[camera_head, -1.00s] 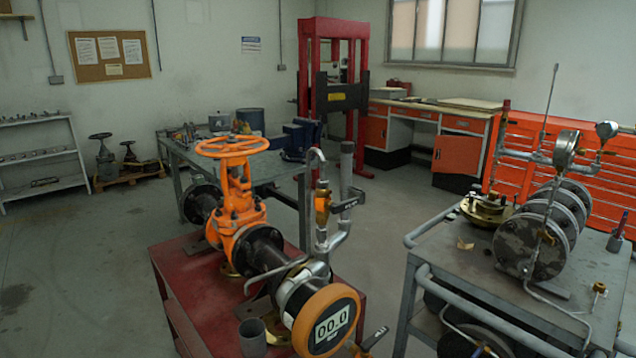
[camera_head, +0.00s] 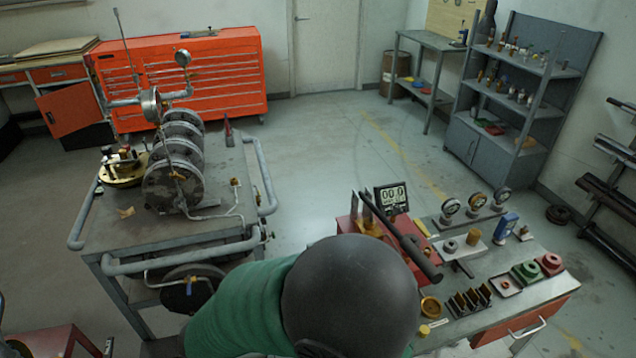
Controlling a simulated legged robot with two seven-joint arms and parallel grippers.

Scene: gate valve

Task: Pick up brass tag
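A small flat tan, brass-coloured piece (camera_head: 126,212) lies on the top of the grey cart (camera_head: 220,232), near its left front corner. It may be the brass tag, but it is too small to read. Neither of my grippers shows in the head view.
Dark flanged discs (camera_head: 172,188) with gauges and a brass flange (camera_head: 122,172) stand on the cart behind the tan piece. A bench (camera_head: 540,262) with gauges and small parts is at the right. Open floor lies between cart and shelf (camera_head: 526,85).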

